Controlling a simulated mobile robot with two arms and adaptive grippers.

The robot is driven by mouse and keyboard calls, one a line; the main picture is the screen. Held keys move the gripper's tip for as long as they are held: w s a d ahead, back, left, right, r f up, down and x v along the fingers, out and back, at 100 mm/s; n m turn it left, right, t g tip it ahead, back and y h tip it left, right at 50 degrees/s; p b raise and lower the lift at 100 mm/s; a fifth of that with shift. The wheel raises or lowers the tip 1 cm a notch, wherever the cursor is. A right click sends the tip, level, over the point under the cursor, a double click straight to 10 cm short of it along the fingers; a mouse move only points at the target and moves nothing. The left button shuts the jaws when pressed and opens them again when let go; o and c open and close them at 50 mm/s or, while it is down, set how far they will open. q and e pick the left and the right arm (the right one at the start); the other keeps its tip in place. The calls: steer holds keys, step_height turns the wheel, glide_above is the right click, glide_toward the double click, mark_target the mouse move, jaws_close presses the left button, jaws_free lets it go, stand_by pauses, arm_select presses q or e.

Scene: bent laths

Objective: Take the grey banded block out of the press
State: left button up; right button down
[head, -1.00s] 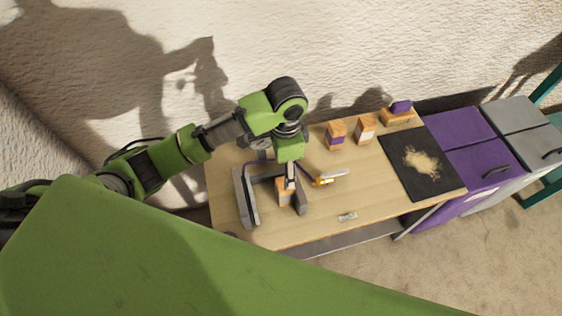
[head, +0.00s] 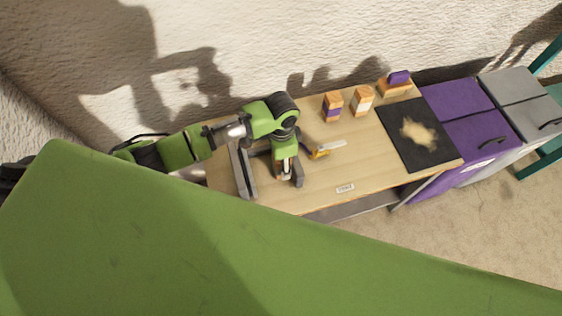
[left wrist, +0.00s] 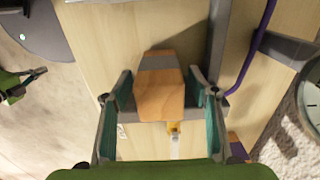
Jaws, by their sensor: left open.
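The grey banded block (left wrist: 160,98) is wooden with a grey band near one end. In the left wrist view it lies between the two open fingers of my left gripper (left wrist: 159,80), with no clear contact on either side. In the head view my left gripper (head: 284,172) points down at the press (head: 243,172), a grey frame on the table's left part, and largely hides the block. Parts of the press also show in the left wrist view (left wrist: 219,45).
A yellow-handled tool (head: 320,152) lies just right of the press. Purple-banded (head: 332,108) and white-banded (head: 362,100) blocks stand at the back, with a wooden piece with a purple part (head: 396,84). A black mat (head: 405,155) with dust lies right. The table's (head: 360,165) front middle is mostly clear.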

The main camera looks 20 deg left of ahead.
arm_select(q)
steer(key=shift+f, duration=0.7)
arm_select(e)
steer(key=shift+d, duration=0.35)
arm_select(q)
steer(key=c, duration=1.3)
steer(key=shift+a, duration=0.1)
